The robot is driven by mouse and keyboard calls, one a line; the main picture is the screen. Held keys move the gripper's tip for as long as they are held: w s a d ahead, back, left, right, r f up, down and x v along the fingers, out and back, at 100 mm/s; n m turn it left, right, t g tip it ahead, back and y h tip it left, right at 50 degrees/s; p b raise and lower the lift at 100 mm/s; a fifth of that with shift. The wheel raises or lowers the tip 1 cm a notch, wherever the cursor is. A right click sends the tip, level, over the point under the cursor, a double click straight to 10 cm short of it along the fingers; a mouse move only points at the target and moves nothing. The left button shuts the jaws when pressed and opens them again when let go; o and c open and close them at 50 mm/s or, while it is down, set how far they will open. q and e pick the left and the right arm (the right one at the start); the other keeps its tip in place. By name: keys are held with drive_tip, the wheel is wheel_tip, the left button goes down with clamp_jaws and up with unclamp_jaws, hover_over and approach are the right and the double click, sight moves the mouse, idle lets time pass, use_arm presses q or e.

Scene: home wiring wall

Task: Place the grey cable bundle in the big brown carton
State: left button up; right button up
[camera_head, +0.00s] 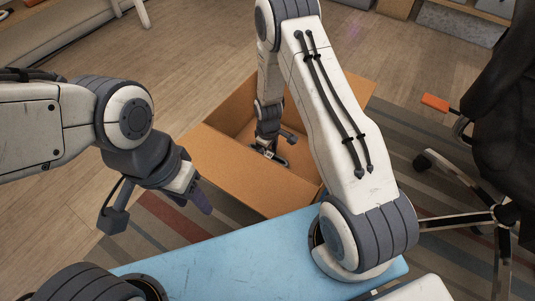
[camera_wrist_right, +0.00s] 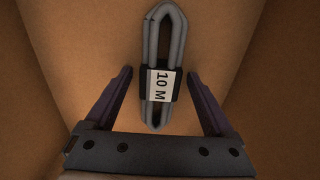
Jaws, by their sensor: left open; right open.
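The grey cable bundle (camera_wrist_right: 161,84) has a white "10 M" label and a dark band. In the right wrist view it is inside the big brown carton (camera_head: 240,166), against its brown bottom. My right gripper (camera_wrist_right: 160,72) is open, with one finger on each side of the bundle and a gap on both sides. In the head view my right arm reaches down into the open carton, and I cannot make out the bundle clearly there. My left gripper (camera_head: 200,196) is open and empty, outside the carton at its front left.
A blue surface (camera_head: 230,254) lies in front of the carton. A black office chair (camera_head: 500,110) with a wheeled base stands at the right, near an orange-ended object (camera_head: 435,102). A striped rug (camera_head: 165,218) lies under the carton. Wooden floor (camera_head: 190,70) is clear behind.

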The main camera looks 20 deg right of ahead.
wheel_tip(320, 180, up, 11)
drive_tip(key=p, duration=0.8)
wheel_tip(320, 180, up, 11)
hover_over(268, 154)
drive_tip(key=s+a, duration=0.2)
drive_tip(key=a, duration=0.4)
drive_tip(key=s+a+r, duration=0.3)
drive_tip(key=s+r, duration=0.5)
drive_tip(key=s, duration=0.3)
drive_tip(key=s+a+r+y, duration=0.1)
drive_tip(key=s+a+r, duration=0.2)
drive_tip(key=s+r, duration=0.6)
drive_tip(key=shift+s+a+r, duration=0.3)
drive_tip(key=shift+s+a, duration=0.1)
drive_tip(key=shift+s, duration=0.85)
